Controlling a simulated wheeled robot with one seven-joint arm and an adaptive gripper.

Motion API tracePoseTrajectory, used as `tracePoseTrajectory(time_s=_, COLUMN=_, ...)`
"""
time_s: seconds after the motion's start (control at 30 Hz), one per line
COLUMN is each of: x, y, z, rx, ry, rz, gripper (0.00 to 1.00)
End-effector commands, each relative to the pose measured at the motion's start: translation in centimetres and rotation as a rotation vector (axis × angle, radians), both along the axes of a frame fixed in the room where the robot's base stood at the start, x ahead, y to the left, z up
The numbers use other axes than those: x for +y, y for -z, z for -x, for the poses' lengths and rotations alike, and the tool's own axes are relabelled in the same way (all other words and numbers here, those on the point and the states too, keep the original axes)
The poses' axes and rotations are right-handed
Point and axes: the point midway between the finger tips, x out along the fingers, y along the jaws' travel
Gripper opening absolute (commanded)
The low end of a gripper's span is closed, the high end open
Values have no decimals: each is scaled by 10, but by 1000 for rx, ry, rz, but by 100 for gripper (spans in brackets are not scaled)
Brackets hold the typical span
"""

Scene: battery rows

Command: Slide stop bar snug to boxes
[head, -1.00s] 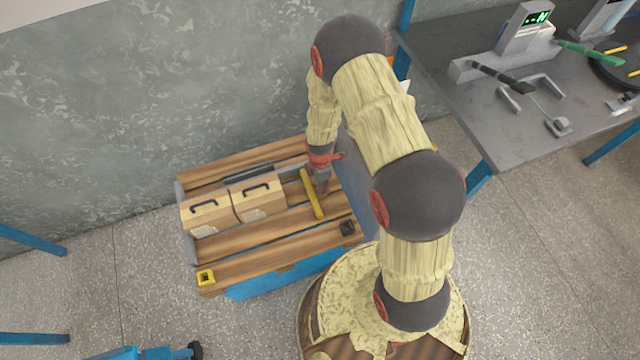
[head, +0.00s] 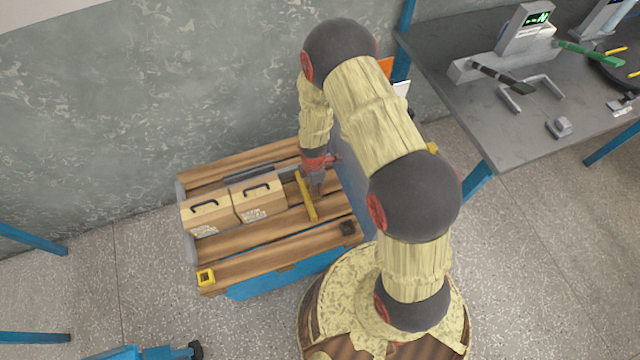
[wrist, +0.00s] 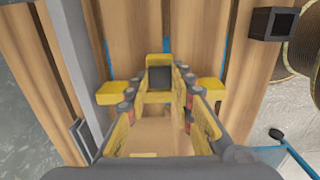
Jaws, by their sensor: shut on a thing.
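The yellow stop bar (head: 304,190) lies across the wooden slats of the pallet, to the right of two tan boxes. The left box (head: 207,214) and the right box (head: 260,200) stand side by side, each with a dark handle on top. A narrow gap shows between the right box and the bar. My gripper (head: 315,190) is down at the bar and shut on it. In the wrist view the bar (wrist: 112,93) runs crosswise, with its raised middle part between the fingers of my gripper (wrist: 160,84).
A grey rail (head: 248,172) runs behind the boxes. The wall is behind. A grey bench (head: 480,120) stands at the right.

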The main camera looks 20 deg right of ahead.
Motion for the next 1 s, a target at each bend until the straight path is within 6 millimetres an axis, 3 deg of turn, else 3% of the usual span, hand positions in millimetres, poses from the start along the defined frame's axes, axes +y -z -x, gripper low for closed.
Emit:
tracePoseTrajectory(time_s=0.1, x=29, y=-2, z=-2, rx=-4, ry=-7, rz=0, gripper=0)
tracePoseTrajectory(time_s=0.3, x=61, y=-1, z=-2, rx=-5, ry=-5, rz=-1, gripper=0)
tracePoseTrajectory(time_s=0.7, x=68, y=-1, z=-2, rx=-5, ry=0, rz=-1, gripper=0)
tracePoseTrajectory(time_s=0.73, x=68, y=-1, z=-2, rx=-5, ry=0, rz=-1, gripper=25)
tracePoseTrajectory(time_s=1.0, x=67, y=-1, z=-1, rx=-3, ry=-1, rz=0, gripper=41)
